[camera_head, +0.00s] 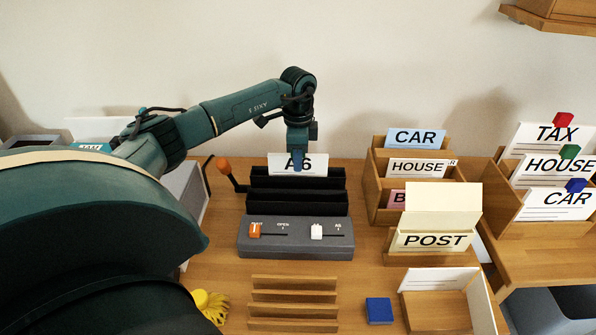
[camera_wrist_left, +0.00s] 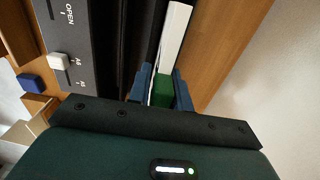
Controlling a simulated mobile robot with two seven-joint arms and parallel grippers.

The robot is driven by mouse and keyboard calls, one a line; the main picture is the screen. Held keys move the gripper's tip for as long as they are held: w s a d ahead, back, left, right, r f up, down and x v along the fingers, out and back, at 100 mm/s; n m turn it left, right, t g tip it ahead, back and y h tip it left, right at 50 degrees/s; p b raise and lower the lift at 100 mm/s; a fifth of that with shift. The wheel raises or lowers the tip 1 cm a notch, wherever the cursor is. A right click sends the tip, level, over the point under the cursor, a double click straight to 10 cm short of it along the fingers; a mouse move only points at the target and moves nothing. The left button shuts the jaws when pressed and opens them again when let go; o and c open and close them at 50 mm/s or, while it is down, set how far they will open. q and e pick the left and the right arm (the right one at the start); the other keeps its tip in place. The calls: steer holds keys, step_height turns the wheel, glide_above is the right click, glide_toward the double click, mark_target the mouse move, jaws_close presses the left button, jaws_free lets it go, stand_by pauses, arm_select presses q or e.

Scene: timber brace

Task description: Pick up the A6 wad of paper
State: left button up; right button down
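The A6 wad of paper (camera_head: 318,166) is white with a black "A6" label and stands upright in the rear slot of a black slotted holder (camera_head: 297,202). My left gripper (camera_head: 298,166) points down over it, with a blue finger in front of the label. In the left wrist view the two blue fingers (camera_wrist_left: 163,90) are on either side of the white wad (camera_wrist_left: 172,40) and a green piece (camera_wrist_left: 162,91) at its near end. The fingers are parted, but I cannot tell whether they press on the wad. My right gripper is not in view.
A grey panel (camera_head: 295,243) with orange and white sliders fronts the holder. An orange-knobbed lever (camera_head: 224,167) stands to its left. Wooden card bins (camera_head: 375,185) and a POST box (camera_head: 430,240) stand right. A wooden rack (camera_head: 293,296) and blue block (camera_head: 379,311) lie in front.

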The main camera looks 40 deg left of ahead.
arm_select(q)
jaws_close()
